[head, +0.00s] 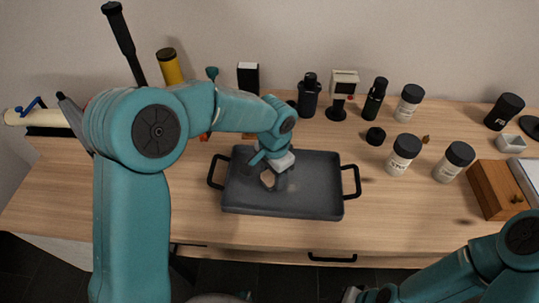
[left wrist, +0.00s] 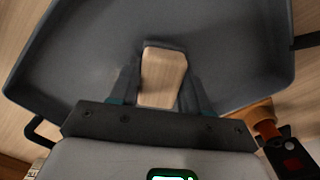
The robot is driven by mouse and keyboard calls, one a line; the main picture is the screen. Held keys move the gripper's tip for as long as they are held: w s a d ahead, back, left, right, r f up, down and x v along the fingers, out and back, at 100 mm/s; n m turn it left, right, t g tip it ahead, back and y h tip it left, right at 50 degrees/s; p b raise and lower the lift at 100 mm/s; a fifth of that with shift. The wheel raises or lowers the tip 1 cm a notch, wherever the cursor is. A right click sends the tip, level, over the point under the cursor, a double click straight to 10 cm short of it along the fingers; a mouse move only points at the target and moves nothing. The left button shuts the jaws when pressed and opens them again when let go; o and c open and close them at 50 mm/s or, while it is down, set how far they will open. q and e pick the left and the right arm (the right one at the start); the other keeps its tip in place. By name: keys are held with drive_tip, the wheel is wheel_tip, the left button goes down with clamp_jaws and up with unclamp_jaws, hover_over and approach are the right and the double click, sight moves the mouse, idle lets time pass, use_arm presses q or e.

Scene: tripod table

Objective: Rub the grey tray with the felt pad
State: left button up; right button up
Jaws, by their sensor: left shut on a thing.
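The grey tray (head: 315,190) lies on the wooden table, with a black loop handle at each end. It also fills much of the left wrist view (left wrist: 225,45). My left gripper (head: 272,178) is over the left-middle part of the tray and is shut on the felt pad (head: 267,179). The pad shows a pale wooden top between the two fingers in the left wrist view (left wrist: 163,75). Its underside is hidden, so I cannot tell whether it touches the tray floor. My right arm enters at the bottom right; its fingers do not show.
White jars with black lids (head: 403,154) stand right of the tray. A wooden box (head: 496,190) is at the far right. Black bottles (head: 309,96) and a small white-headed device (head: 343,84) stand behind the tray. The table's front edge is just before it.

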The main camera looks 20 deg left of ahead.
use_arm(q)
drive_tip(key=r, duration=0.2)
drive_tip(key=shift+d+r+p, duration=0.25)
drive_tip(key=shift+r+p, duration=0.1)
drive_tip(key=shift+p, duration=0.05)
drive_tip(key=shift+d+r, duration=0.1)
drive_tip(key=shift+r, duration=0.2)
drive_tip(key=shift+a+r+p, duration=0.25)
drive_tip(key=shift+r+p, duration=0.35)
drive_tip(key=shift+p, duration=0.15)
drive_tip(key=shift+d+r+p, duration=0.25)
drive_tip(key=shift+r+p, duration=0.6)
drive_tip(key=shift+r, duration=0.35)
drive_tip(key=shift+a+r+p, duration=0.2)
drive_tip(key=shift+r+p, duration=0.2)
drive_tip(key=shift+r, duration=0.15)
drive_tip(key=shift+d+r, duration=0.1)
